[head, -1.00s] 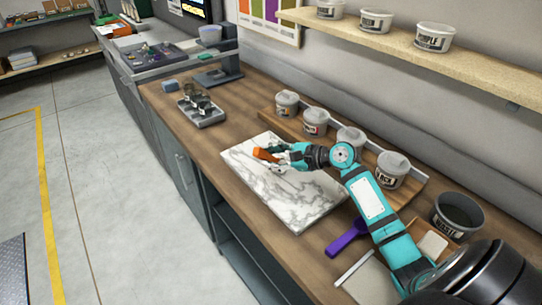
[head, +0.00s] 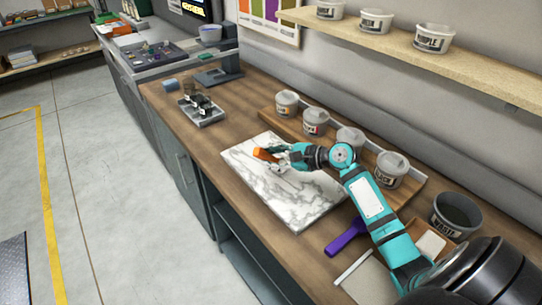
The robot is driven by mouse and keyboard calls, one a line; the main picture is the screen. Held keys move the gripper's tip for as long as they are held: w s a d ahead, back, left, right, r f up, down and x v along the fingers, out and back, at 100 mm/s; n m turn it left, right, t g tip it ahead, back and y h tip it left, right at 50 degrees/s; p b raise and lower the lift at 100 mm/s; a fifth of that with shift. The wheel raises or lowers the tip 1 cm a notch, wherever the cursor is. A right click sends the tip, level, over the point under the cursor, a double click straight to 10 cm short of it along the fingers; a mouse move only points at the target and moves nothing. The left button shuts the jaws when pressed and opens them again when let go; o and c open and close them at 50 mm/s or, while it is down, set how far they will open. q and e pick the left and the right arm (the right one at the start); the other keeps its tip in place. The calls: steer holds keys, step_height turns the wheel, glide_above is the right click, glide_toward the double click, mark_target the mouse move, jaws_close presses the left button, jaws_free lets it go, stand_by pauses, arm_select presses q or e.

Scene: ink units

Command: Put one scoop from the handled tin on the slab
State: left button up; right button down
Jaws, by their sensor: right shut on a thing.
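The white marbled slab (head: 290,205) lies on the wooden bench. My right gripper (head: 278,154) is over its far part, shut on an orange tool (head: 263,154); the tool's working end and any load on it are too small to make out. Several grey tins stand in a row behind the slab: one at the far left (head: 287,106), a second (head: 314,124), a third (head: 348,141) partly behind my arm, and one at the right (head: 390,171). I cannot tell which is the handled tin. My left gripper is not in view.
A purple-handled tool (head: 345,236) lies beside the slab's near right corner. A dark waste tub (head: 457,214) stands at the right. A small tray (head: 203,113) with dark items sits left of the slab. A shelf (head: 420,46) with tubs overhangs the back.

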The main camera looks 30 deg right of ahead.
steer(key=shift+f+p, duration=0.15)
steer(key=shift+p, duration=1)
stand_by(2.4)
step_height(320, 180, up, 5)
steer(key=p, duration=0.5)
steer(key=shift+p, duration=0.35)
steer(key=shift+a, duration=0.1)
